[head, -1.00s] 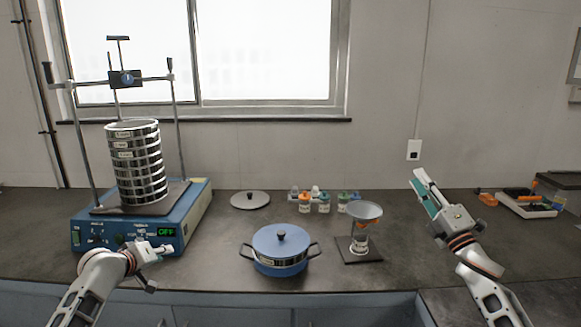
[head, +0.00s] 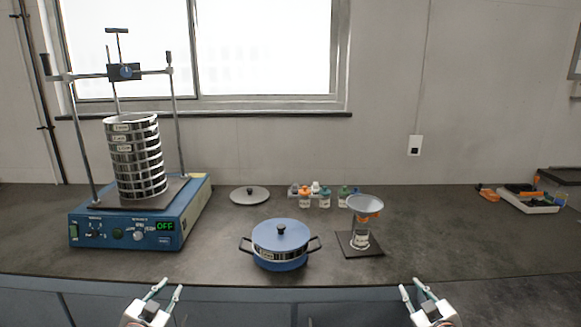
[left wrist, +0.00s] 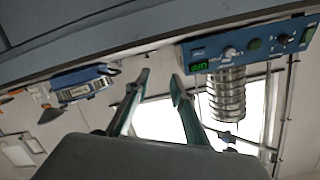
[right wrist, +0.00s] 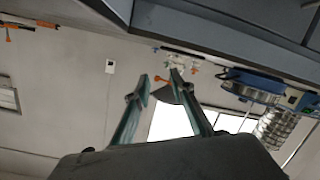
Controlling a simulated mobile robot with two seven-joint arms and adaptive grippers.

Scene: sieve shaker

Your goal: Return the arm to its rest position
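My left gripper (head: 165,293) is low in the head view, in front of the bench edge, with its fingers apart and nothing between them. Its spread fingers also show in the left wrist view (left wrist: 160,88). My right gripper (head: 416,291) is likewise low at the right, in front of the bench. Its fingers are apart and empty in the right wrist view (right wrist: 163,90). The blue sieve shaker (head: 125,227) stands at the left with its display reading OFF. A stack of metal sieves (head: 137,160) stands on it below the clamp bar (head: 125,72).
A blue lidded pot (head: 280,247) stands near the bench's front middle. A funnel on a stand (head: 364,206) is to its right. A grey round lid (head: 249,195) and several small bottles (head: 318,197) lie behind. A tray of tools (head: 528,199) is at far right.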

